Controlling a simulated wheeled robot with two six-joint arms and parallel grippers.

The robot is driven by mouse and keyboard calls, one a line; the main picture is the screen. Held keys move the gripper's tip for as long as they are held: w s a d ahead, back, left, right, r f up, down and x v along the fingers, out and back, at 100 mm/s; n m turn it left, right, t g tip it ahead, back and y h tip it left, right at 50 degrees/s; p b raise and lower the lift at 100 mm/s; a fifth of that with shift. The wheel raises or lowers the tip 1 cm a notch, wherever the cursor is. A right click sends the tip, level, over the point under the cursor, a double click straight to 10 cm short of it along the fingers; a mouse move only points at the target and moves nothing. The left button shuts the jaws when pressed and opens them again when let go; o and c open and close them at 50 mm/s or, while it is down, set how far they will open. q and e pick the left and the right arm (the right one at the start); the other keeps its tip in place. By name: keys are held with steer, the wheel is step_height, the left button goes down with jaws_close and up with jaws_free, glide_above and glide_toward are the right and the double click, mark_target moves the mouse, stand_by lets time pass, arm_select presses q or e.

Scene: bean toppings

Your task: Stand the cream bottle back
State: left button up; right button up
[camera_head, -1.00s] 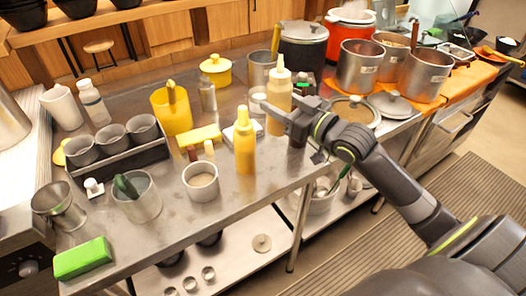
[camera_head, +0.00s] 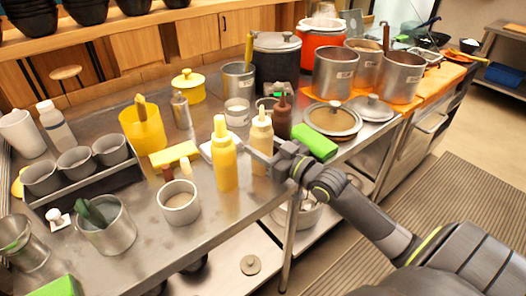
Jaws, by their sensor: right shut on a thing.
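The cream bottle (camera_head: 261,135) is a pale tan squeeze bottle with a pointed nozzle. It is upright near the front edge of the metal counter, just right of a yellow squeeze bottle (camera_head: 224,160). My right gripper (camera_head: 260,157) reaches in from the right and is shut on the cream bottle's body. The fingers partly cover the bottle. Its base appears at or very near the counter top; I cannot tell whether it touches. My left gripper is not in view.
A dark brown bottle (camera_head: 283,118) and a green block (camera_head: 315,142) stand behind my right gripper. A grey cup (camera_head: 179,202) is left of the yellow bottle.

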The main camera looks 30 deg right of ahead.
steer(key=shift+f, duration=0.15)
steer(key=o, duration=0.7)
